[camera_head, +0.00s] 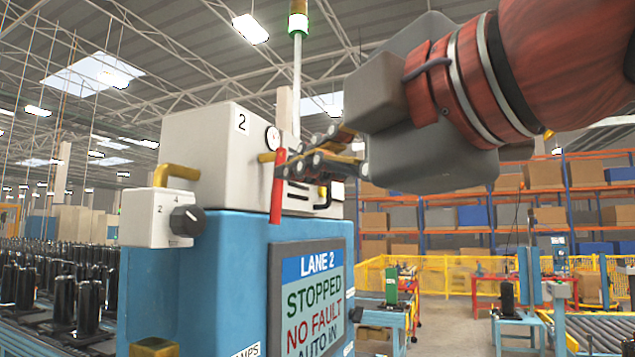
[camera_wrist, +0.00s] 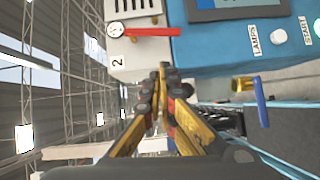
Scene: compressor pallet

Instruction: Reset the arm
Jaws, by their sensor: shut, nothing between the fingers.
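My gripper (camera_head: 318,160) is in the upper middle of the head view, at the end of my red and grey arm. Its yellow and dark fingers are closed together with nothing held. In the wrist view the shut fingers (camera_wrist: 163,85) point up the picture toward the machine. In the head view the fingertips overlap a red lever (camera_head: 278,187) on the lane 2 machine (camera_head: 225,150). I cannot tell whether they touch it. The red lever also shows in the wrist view (camera_wrist: 150,31), lying beyond the fingertips and apart from them in that picture.
The machine's blue cabinet carries a screen (camera_head: 312,300) reading LANE 2 STOPPED NO FAULT. A control box with a black knob (camera_head: 187,220) sticks out at left. Black cylinders (camera_head: 65,300) stand in rows at far left. A blue handle (camera_wrist: 261,102) projects near the start button (camera_wrist: 305,29).

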